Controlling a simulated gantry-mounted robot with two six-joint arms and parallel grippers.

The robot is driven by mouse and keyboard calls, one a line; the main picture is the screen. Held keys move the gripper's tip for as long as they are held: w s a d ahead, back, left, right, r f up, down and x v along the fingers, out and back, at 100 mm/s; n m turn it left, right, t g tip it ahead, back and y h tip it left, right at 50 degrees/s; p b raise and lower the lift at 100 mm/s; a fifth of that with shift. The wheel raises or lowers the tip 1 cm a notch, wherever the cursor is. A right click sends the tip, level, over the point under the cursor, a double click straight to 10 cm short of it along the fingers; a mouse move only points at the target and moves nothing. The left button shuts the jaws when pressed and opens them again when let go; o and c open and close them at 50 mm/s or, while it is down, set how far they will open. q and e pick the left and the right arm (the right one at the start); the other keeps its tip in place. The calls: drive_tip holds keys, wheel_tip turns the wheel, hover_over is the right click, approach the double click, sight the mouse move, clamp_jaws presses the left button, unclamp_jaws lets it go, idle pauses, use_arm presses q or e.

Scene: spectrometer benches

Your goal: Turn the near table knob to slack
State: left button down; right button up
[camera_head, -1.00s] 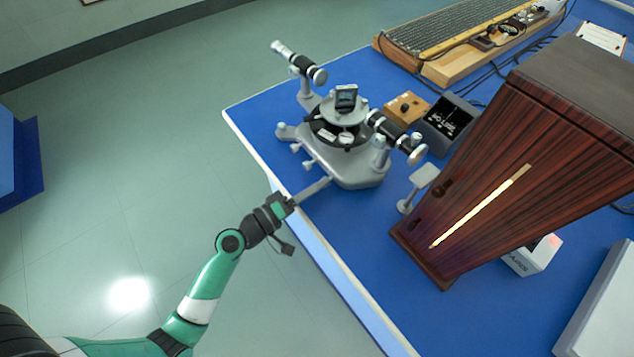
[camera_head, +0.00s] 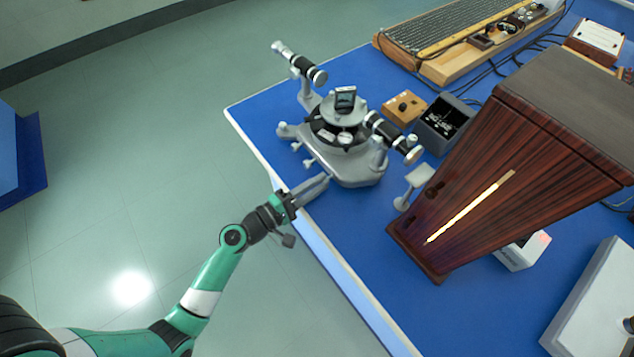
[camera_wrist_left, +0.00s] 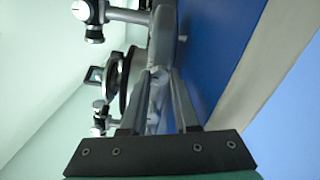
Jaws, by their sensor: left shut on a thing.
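The grey spectrometer (camera_head: 352,168) stands at the corner of the blue bench, with its round table (camera_head: 343,112) on top. Small knobs (camera_head: 308,163) stick out from its left side. My left gripper (camera_head: 325,179) reaches in from the left over the bench edge, its fingertips against the near side of the spectrometer base. Its fingers are shut on a small part there, which I take for the near table knob; they hide most of it. In the left wrist view the fingers (camera_wrist_left: 161,75) point at the grey base. My right gripper is not in view.
A tall dark wooden housing (camera_head: 510,165) with a bright slit stands to the right, beside a small stand (camera_head: 418,175). The bench front is clear.

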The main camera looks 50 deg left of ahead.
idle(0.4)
use_arm(q)
drive_tip(key=c, duration=0.7)
unclamp_jaws()
drive_tip(key=shift+o, duration=0.2)
